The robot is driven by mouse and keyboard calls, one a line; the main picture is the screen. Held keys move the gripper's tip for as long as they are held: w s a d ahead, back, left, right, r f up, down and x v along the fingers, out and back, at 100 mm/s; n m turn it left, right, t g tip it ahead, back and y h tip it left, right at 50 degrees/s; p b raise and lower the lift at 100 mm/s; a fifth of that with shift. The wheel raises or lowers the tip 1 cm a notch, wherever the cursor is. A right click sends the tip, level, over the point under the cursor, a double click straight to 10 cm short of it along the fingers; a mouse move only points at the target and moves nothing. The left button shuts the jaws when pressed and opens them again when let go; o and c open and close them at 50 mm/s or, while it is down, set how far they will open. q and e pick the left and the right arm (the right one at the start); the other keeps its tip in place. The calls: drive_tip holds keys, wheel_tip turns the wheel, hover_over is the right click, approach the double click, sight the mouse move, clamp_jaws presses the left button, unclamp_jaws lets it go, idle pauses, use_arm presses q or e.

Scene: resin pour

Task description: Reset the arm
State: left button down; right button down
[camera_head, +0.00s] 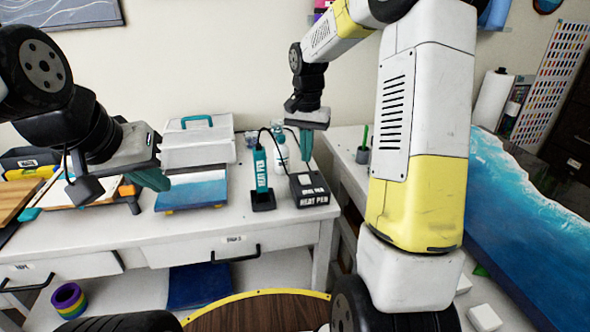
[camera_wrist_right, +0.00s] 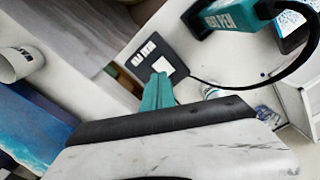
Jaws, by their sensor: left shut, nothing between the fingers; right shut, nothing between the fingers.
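My left gripper (camera_head: 153,180) hangs over the left part of the white table, beside a small blue-and-white panel. Its teal fingers are shut with nothing between them. My right gripper (camera_head: 306,150) hangs with its teal fingers pointing down, above and behind the black heat pen box (camera_head: 312,190). Its fingers (camera_wrist_right: 157,92) are shut and empty in the right wrist view, where the box (camera_wrist_right: 160,62) shows beyond them. A teal heat pen (camera_head: 261,170) stands upright in a black holder. Its handle (camera_wrist_right: 238,14) also shows at the top of the wrist view.
A white toolbox with a teal handle (camera_head: 197,145) stands behind the blue panel (camera_head: 195,190). A white bottle (camera_head: 280,150) stands near the heat pen. The drawer fronts (camera_head: 205,252) look closed.

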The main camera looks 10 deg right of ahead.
drive_tip(key=s+a+r+n+t+y, duration=0.1)
drive_tip(key=s+r+n+t, duration=0.2)
drive_tip(key=s, duration=0.9)
drive_tip(key=s+a+r+n+t+y, duration=0.1)
drive_tip(key=s+r+n+t, duration=0.2)
drive_tip(key=s+r, duration=0.5)
drive_tip(key=s, duration=0.4)
drive_tip(key=shift+s+r, duration=0.15)
drive_tip(key=shift+r, duration=0.05)
drive_tip(key=shift+a, duration=0.1)
